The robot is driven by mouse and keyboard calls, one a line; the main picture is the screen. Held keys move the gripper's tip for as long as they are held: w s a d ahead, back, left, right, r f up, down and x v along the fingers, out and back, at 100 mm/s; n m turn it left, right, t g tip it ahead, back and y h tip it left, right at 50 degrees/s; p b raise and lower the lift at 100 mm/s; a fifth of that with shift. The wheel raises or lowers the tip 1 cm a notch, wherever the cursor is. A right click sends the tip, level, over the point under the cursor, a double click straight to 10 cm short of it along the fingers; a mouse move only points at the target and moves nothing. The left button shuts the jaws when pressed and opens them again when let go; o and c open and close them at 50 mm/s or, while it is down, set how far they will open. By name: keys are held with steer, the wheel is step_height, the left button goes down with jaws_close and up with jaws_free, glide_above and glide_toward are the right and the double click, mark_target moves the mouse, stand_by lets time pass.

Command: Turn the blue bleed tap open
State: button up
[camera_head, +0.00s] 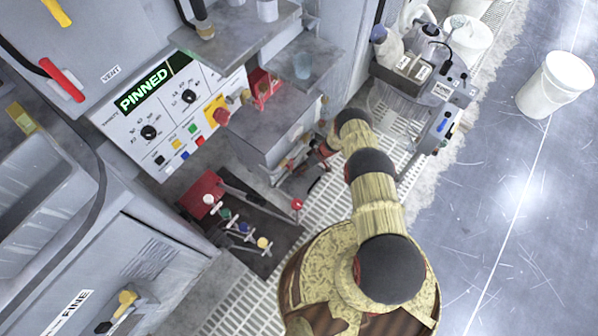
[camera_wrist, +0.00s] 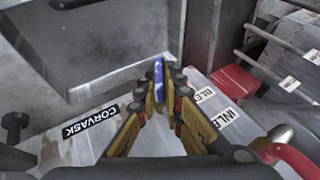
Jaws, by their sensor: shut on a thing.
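The blue bleed tap (camera_wrist: 159,76) shows in the wrist view as a narrow blue handle standing between my fingertips. My gripper (camera_wrist: 166,85) has yellow and black fingers and is shut on this handle. The fingers hide the tap's lower part and its stem. Partly covered labels beginning "BLE" and "INLE" (camera_wrist: 224,118) lie just right of the fingers. In the head view my gripper (camera_head: 325,150) is small, beside the grey cabinet's lower right side, and I cannot make out the tap there.
A red lever (camera_wrist: 292,158) with a metal fitting is close at the lower right in the wrist view. A grey metal housing (camera_wrist: 100,60) stands behind the fingers. In the head view, several colour-knobbed levers (camera_head: 240,228) stand left of my arm. The floor at right is mostly open around a white bucket (camera_head: 553,86).

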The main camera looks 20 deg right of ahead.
steer(key=shift+r, duration=0.1)
jaws_close()
steer(key=shift+s+a+h+p, duration=0.1)
steer(key=shift+h+p, duration=0.2)
steer(key=shift+p, duration=0.1)
steer(key=h+p, duration=0.1)
steer(key=t+h+p, duration=0.1)
steer(key=p, duration=0.1)
steer(key=shift+s+r+n+t, duration=0.1)
steer(key=shift+r+n+t, duration=0.05)
steer(key=shift+n+t, duration=0.15)
steer(key=t+h+p, duration=0.1)
steer(key=p, duration=0.2)
steer(key=shift+a+p, duration=0.1)
steer(key=shift+p, duration=0.25)
steer(key=shift+n+t+h+p, duration=0.3)
steer(key=shift+h+p, duration=0.2)
steer(key=shift+p, duration=0.45)
steer(key=o, duration=0.6)
jaws_free()
